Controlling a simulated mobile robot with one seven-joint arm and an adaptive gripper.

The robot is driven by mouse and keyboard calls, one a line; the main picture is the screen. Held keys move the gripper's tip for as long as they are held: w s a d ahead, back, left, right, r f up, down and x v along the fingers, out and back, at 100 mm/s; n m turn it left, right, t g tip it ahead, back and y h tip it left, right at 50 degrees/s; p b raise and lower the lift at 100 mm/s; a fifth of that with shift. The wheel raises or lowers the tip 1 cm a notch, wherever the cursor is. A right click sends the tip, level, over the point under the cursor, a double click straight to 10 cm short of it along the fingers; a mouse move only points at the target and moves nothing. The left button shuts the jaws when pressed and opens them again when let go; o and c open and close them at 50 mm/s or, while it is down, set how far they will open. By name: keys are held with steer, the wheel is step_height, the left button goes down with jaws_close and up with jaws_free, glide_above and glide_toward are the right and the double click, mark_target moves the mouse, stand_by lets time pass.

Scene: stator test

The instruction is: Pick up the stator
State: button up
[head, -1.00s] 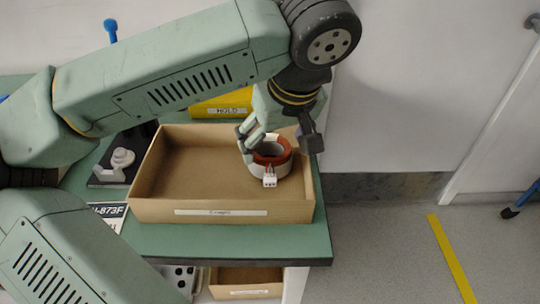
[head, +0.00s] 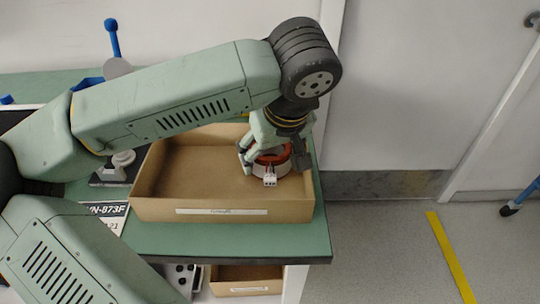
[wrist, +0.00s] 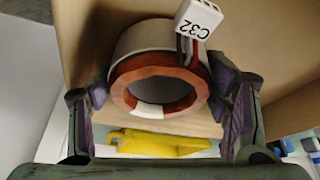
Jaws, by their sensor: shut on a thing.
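The stator (head: 286,168) is a ring with a pale outer body and orange-red windings. It is in the right end of the cardboard box (head: 170,208). A white plug (head: 270,181) on short wires hangs at its front; in the wrist view this plug (wrist: 198,18) reads "C32". My gripper (head: 274,163) reaches down from above, with a finger on each side of the stator. In the wrist view the ring (wrist: 130,42) sits between the two pads and my gripper (wrist: 162,96) is shut on it. I cannot tell whether the stator touches the box floor.
The box stands on a green worktop (head: 230,240) near its right edge. A grey-white fixture (head: 122,162) is left of the box. A yellow bin (wrist: 160,143) shows in the wrist view. The left of the box is empty. Another box (head: 245,278) is below.

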steer(key=c, duration=0.8)
steer(key=shift+c, duration=0.5)
steer(key=shift+r, duration=0.15)
